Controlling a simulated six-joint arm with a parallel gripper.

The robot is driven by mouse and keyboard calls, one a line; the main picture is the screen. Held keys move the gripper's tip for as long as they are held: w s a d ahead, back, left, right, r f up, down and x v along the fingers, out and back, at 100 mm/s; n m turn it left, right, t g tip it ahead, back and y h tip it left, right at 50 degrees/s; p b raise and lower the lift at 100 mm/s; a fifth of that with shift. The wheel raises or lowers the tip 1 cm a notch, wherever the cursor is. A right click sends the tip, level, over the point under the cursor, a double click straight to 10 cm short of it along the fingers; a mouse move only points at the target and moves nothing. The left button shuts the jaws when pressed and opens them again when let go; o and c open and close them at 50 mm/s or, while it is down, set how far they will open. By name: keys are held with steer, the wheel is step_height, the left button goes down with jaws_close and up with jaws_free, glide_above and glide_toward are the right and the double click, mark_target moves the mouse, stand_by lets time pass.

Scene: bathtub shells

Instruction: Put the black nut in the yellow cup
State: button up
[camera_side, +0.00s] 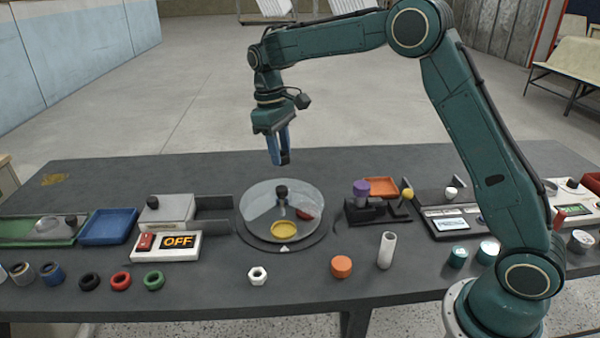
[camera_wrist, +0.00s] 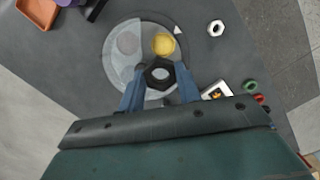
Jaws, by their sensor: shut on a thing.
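My gripper (camera_side: 281,158) has blue fingers and hangs above the round turntable. It is shut on the black nut (camera_wrist: 159,73), which sits between the fingertips in the wrist view and shows as a dark piece at their ends in the side view (camera_side: 285,157). The yellow cup (camera_side: 284,230) is at the front of the turntable, below the nut and apart from it. In the wrist view the yellow cup (camera_wrist: 163,44) lies just past the nut and looks uncovered. A clear cover (camera_side: 262,199) with a black knob (camera_side: 282,191) spans other parts, with a red cup (camera_side: 304,214) behind it.
A switch box reading OFF (camera_side: 178,241) and a blue tray (camera_side: 108,227) are left of the turntable. A black stand with a purple piece (camera_side: 361,190) is to the right. A white nut (camera_side: 257,276), an orange piece (camera_side: 341,267) and a white tube (camera_side: 386,250) stand in front.

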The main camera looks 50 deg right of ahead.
glide_above(285, 231)
steer(key=f, duration=1.9)
steer(key=shift+w+a+f, duration=0.1)
steer(key=shift+w+f, duration=0.1)
steer(key=shift+f, duration=0.2)
steer(key=shift+f, duration=0.6)
steer(key=o, duration=1)
steer(key=shift+r, duration=0.15)
steer(key=shift+w+a+r, duration=0.1)
steer(key=shift+w+r, duration=0.2)
steer(key=shift+r, duration=1.85)
steer(key=shift+w+a+r, duration=0.1)
steer(key=shift+w+r, duration=0.15)
steer(key=shift+r, duration=1.9)
steer(key=shift+w+a+r, duration=0.1)
steer(key=shift+w+r, duration=0.2)
steer(key=shift+r, duration=1.85)
